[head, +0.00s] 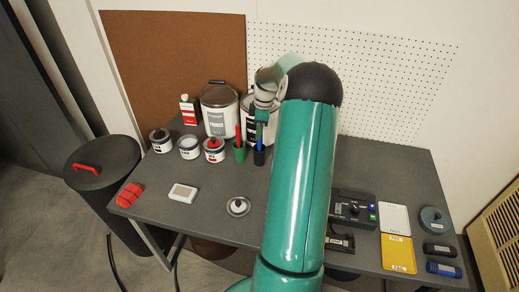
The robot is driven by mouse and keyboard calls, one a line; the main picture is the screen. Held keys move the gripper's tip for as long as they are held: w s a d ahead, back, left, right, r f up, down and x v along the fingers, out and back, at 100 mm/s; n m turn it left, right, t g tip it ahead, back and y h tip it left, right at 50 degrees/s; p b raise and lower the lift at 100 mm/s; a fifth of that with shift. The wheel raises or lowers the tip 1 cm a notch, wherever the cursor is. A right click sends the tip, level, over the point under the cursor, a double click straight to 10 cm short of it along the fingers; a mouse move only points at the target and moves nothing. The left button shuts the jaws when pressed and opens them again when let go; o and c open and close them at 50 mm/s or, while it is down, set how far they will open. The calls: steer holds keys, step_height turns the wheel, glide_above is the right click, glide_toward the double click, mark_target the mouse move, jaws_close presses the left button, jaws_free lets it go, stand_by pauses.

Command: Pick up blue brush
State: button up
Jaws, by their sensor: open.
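The blue brush (259,144) stands upright in a small dark cup (259,157) on the grey table, left of my arm. Only its blue upper part shows above the cup rim. My gripper (262,119) is above the blue brush, pointing down, close to its top end. The gripper is open; the fingertips are small in the picture, and I cannot tell whether they are around the brush or above it.
A green cup (239,152) with a red brush (239,134) stands just left. A black device (352,209) and trays lie at right.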

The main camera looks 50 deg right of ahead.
glide_above(259, 151)
steer(key=f, duration=0.4)
steer(key=shift+w+d+f, duration=0.15)
steer(key=shift+w+d, duration=0.1)
jaws_close()
